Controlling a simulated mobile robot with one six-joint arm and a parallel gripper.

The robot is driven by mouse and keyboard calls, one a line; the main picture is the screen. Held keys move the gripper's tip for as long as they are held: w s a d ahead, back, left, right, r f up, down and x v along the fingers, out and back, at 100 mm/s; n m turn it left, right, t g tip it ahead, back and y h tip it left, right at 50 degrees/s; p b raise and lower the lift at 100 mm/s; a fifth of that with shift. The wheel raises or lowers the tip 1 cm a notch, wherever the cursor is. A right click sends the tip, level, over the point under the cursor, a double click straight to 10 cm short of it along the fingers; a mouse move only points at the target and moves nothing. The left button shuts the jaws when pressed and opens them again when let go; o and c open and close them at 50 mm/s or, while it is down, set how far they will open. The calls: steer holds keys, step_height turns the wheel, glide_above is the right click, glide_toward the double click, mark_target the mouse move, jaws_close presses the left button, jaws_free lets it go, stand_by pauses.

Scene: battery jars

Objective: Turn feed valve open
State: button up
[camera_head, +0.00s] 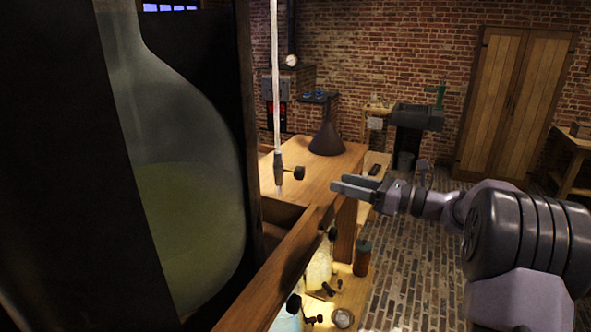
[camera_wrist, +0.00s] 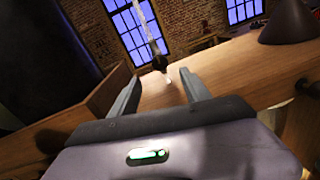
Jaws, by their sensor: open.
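The feed valve (camera_head: 279,160) is a brown fitting low on a clear vertical glass tube (camera_head: 275,70), with a dark round knob (camera_head: 299,173) sticking out to its right. In the wrist view the valve (camera_wrist: 158,61) shows beyond my fingertips, roughly between them. My gripper (camera_head: 340,187) is open and empty, to the right of the knob and apart from it, with its fingers pointing left. In the wrist view my gripper (camera_wrist: 162,84) has its two fingers spread with nothing between them. The knob's turned position is hard to tell.
A large glass vessel (camera_head: 195,170) with greenish liquid fills the left. A wooden rail (camera_head: 295,255) runs below my gripper, and a wooden bench top (camera_head: 315,178) with a dark funnel (camera_head: 327,135) lies behind. A brown bottle (camera_head: 362,258) and glowing jars stand below.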

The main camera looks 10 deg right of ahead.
mark_target(304, 174)
steer(key=x, duration=1.3)
steer(key=shift+s, duration=0.1)
steer(key=shift+f, duration=0.1)
jaws_close()
